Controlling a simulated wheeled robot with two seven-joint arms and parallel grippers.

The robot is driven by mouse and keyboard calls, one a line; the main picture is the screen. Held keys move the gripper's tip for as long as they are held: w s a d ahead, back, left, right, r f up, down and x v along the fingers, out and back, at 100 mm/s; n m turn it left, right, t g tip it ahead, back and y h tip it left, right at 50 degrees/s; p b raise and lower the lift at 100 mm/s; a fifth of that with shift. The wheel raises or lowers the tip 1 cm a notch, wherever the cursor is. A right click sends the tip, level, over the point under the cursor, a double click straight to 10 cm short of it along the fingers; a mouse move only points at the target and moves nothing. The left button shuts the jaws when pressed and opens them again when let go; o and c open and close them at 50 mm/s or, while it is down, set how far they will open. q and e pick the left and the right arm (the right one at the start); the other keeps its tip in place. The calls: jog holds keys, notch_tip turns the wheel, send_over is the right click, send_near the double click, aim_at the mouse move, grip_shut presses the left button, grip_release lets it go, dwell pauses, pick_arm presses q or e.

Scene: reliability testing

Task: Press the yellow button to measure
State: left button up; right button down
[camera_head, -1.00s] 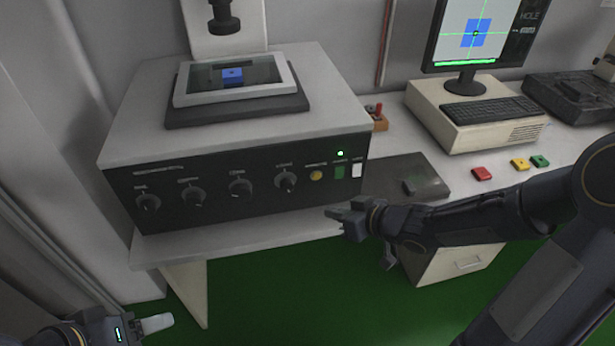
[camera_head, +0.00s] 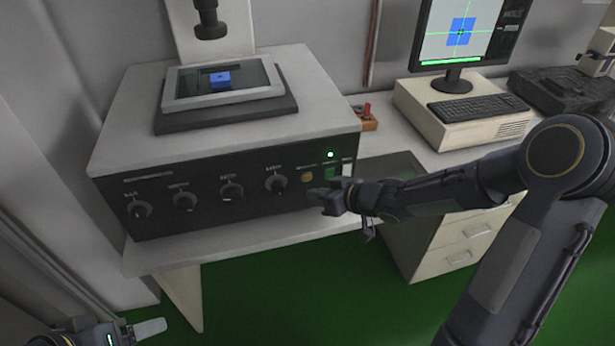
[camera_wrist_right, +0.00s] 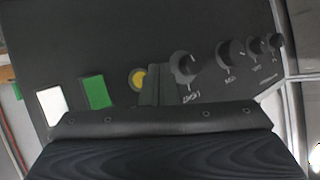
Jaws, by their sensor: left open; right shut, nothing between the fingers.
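The yellow button (camera_head: 307,177) is a small round knob on the black front panel of the measuring machine (camera_head: 220,190), right of several dark dials. It also shows in the right wrist view (camera_wrist_right: 139,79), next to my fingertips. My right gripper (camera_head: 318,196) is shut and empty, just below and slightly right of the yellow button in the head view. In the right wrist view my right gripper (camera_wrist_right: 154,84) partly overlaps the button's edge; I cannot tell whether they touch. My left gripper (camera_head: 148,329) is open at the bottom left, far from the panel.
A green button (camera_wrist_right: 96,91) and a white button (camera_wrist_right: 50,106) sit beside the yellow one. A green lamp (camera_head: 330,154) glows above. A blue block (camera_head: 219,80) lies on the machine's stage. A monitor (camera_head: 462,35) and keyboard (camera_head: 478,110) stand right.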

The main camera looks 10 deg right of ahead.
aim_at(307, 178)
jog(key=shift+w+p, duration=0.4)
jog(key=shift+w, duration=0.7)
dwell(1.2)
jog(key=shift+w+p, duration=0.4)
jog(key=shift+w+p, duration=0.35)
jog(key=shift+w, duration=0.05)
dwell(0.5)
dwell(0.3)
jog(key=shift+s, duration=0.8)
